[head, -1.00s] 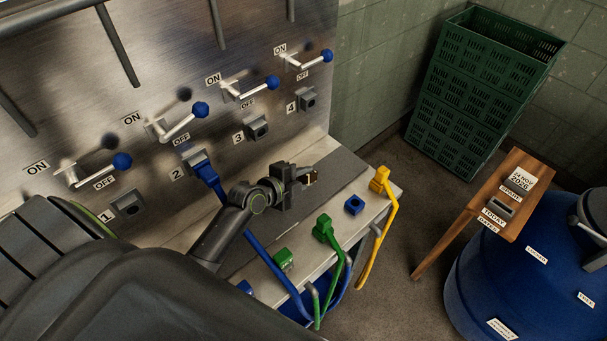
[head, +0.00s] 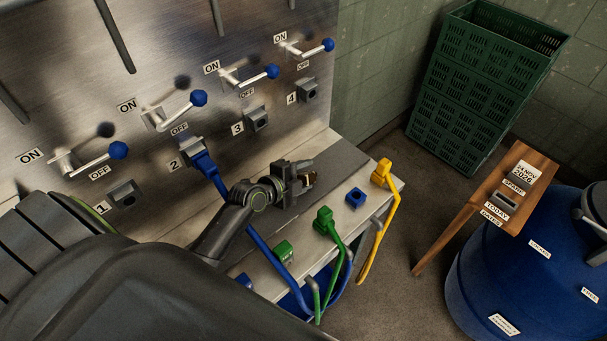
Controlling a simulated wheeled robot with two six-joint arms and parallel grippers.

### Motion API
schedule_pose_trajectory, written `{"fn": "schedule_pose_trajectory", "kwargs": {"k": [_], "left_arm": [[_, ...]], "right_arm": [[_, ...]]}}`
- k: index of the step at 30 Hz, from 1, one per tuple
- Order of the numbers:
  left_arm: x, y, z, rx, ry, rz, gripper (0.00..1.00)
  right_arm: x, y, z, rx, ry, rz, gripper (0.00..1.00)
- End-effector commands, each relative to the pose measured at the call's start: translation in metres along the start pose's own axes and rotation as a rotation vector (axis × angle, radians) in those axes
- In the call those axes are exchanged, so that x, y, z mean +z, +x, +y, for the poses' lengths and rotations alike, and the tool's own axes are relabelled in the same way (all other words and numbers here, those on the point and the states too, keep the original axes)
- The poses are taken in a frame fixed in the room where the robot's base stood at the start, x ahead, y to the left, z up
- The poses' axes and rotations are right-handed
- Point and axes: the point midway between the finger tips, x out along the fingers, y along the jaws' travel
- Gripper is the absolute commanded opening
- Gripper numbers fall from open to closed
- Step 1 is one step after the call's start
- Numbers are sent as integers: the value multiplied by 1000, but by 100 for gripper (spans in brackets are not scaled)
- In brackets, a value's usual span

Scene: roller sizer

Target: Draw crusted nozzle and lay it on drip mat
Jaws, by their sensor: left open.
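My left gripper (head: 308,178) is open, its jaws pointing right above the steel ledge. A small brownish piece shows at the jaws; I cannot tell whether it is part of the gripper or a nozzle. No nozzle can be clearly made out as crusted. A dark grey strip (head: 340,163), perhaps the drip mat, lies along the ledge below the gripper. A blue connector (head: 203,164) with a blue hose is plugged into socket 2 on the steel panel. My right gripper is not in view.
Sockets 1 (head: 125,194), 3 (head: 257,119) and 4 (head: 311,90) are empty, with blue-knobbed levers above. A wooden stand (head: 521,190) and blue drum (head: 480,290) are at right.

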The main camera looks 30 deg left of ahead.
Motion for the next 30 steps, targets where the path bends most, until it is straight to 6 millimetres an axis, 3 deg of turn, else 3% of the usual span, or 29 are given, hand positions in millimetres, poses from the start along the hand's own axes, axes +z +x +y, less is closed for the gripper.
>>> {"fn": "schedule_pose_trajectory", "kwargs": {"k": [5,11,30], "left_arm": [[1,-5,0,0,1,-1,50],[1,-29,2,0,4,-1,50],[0,-149,2,4,5,0,50]], "right_arm": [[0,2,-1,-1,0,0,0],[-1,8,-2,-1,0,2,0],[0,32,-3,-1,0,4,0]]}}
